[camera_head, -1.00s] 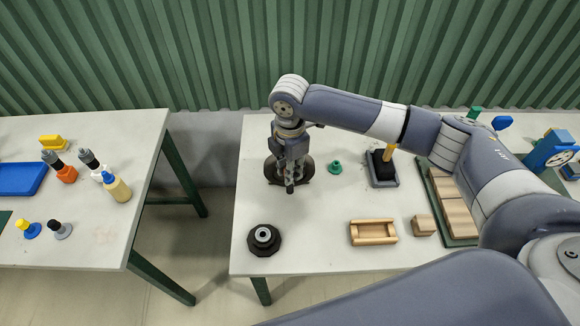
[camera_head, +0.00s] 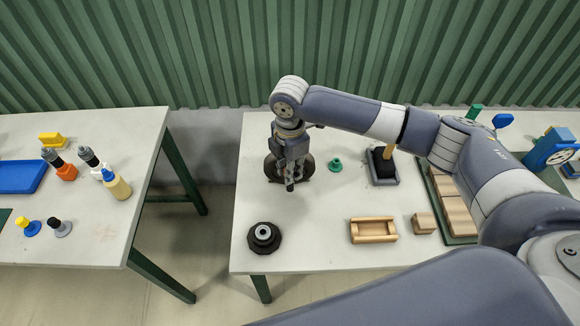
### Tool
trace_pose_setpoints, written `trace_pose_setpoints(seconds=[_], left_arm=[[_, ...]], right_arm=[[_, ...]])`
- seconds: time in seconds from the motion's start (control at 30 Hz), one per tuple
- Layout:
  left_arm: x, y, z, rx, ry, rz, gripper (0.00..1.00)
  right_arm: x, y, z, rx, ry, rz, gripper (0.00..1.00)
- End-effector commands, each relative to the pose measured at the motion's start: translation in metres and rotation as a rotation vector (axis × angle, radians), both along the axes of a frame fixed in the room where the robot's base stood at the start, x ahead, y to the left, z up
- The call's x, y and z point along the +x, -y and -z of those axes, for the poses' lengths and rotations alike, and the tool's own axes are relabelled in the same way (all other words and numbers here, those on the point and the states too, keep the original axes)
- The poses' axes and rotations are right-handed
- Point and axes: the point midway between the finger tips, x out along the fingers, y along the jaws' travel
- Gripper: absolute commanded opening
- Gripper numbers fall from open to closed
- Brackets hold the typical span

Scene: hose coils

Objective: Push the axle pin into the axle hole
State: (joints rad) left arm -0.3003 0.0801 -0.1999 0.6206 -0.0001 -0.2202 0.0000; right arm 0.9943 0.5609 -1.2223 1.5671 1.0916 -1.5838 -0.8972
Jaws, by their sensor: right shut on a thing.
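My right gripper (camera_head: 290,183) points down over a dark round piece (camera_head: 273,168) near the back left of the right table. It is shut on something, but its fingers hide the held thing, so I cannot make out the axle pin. The dark round piece is partly hidden behind the gripper, and I cannot tell whether it has the axle hole. A black round coil-like piece with a pale ring at its centre (camera_head: 264,237) lies near the table's front left corner, apart from the gripper. My left gripper is not in view.
A small green piece (camera_head: 335,165), a black block on a grey base (camera_head: 384,168), a wooden tray (camera_head: 373,230) and a wooden block (camera_head: 423,223) stand on the right table. The left table (camera_head: 110,245) holds bottles and a blue tray (camera_head: 22,177). A gap separates the tables.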

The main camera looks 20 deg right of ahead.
Motion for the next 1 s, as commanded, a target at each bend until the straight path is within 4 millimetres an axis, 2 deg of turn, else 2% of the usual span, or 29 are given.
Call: trace_pose_setpoints(seconds=[1.0], left_arm=[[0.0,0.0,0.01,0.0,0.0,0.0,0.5]], right_arm=[[0.0,0.0,0.026,0.0,0.0,0.0,0.0]])
